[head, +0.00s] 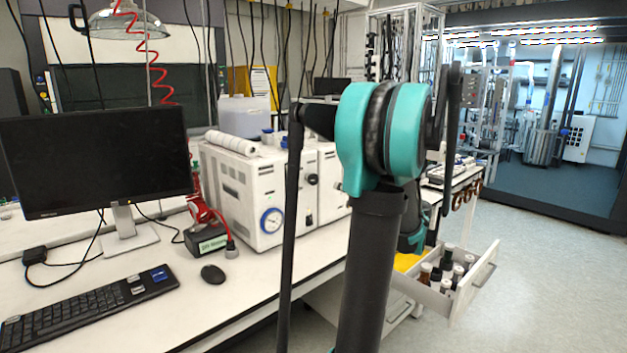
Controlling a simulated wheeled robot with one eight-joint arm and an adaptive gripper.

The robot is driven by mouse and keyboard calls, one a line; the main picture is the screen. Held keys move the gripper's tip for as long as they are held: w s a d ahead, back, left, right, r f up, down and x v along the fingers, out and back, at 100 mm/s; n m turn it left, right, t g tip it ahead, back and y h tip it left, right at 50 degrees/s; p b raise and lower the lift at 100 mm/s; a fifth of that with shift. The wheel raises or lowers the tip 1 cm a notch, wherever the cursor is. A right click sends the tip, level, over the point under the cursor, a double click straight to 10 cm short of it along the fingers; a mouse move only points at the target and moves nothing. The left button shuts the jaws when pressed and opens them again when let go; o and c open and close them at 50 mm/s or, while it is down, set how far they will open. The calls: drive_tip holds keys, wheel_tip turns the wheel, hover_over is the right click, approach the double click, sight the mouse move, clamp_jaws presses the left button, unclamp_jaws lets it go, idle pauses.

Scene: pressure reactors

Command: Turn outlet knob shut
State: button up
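I cannot make out a clearly marked outlet knob. White box-shaped units (240,190) stand on the bench left of my arm. The nearest has a round blue-rimmed dial (271,220) low on its front. A small dark round fitting (312,179) and another dark fitting (309,220) show on the front panel to its right, partly close behind my arm. My teal and black arm stands upright in the middle and hides part of the units and bench. I cannot see my gripper's fingers.
A monitor (95,160), keyboard (88,303) and mouse (213,274) occupy the bench (205,315) at left. A drawer (473,290) with several bottles stands open right of my arm. Red tubing and a dark green box (208,240) sit beside the units. Floor (545,275) at right is clear.

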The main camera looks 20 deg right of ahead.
sight(315, 179)
drive_tip(key=x, duration=1.5)
drive_tip(key=shift+w+a+f, duration=0.1)
drive_tip(key=shift+w+a, duration=0.05)
drive_tip(key=shift+w, duration=0.1)
drive_tip(key=c, duration=1.2)
drive_tip(key=shift+o, duration=0.2)
